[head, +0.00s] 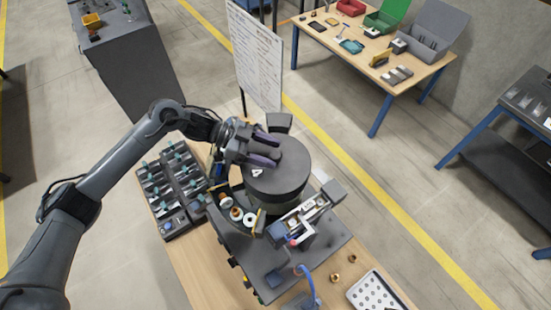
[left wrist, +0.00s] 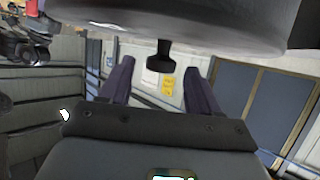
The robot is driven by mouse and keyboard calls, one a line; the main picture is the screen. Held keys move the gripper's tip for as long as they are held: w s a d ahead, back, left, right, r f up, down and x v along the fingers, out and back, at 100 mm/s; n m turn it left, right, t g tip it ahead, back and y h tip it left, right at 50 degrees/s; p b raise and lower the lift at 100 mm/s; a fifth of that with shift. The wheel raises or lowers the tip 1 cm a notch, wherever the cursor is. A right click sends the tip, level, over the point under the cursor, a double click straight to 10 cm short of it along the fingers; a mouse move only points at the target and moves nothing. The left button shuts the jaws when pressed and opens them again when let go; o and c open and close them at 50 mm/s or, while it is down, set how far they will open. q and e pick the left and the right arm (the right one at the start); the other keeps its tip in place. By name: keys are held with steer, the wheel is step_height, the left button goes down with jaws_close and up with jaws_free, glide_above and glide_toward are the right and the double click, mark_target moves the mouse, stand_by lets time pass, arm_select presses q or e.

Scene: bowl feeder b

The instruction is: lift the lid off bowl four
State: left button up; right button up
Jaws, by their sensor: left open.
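Bowl four is the round dark grey bowl (head: 285,203) at the middle of the head view, with a white 4 on its top. Its dark lid (head: 290,172) covers it; the lid also fills the top of the left wrist view (left wrist: 220,25), seen upside down. My left gripper (head: 272,149) reaches over the lid from the left, its two purple-grey fingers apart. In the left wrist view a small dark knob (left wrist: 160,57) on the lid shows between the open fingers, with gaps on both sides. In the head view the gripper hides the knob. My right gripper is out of view.
A rack of clips (head: 172,190) stands left of the bowl. Rollers and a small machine (head: 305,222) sit at its front, with a blue hose (head: 307,285). A perforated tray (head: 375,291) lies front right. A whiteboard (head: 254,55) stands behind the bench.

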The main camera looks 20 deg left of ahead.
arm_select(q)
steer(key=c, duration=1.1)
jaws_close()
steer(key=shift+r, duration=0.2)
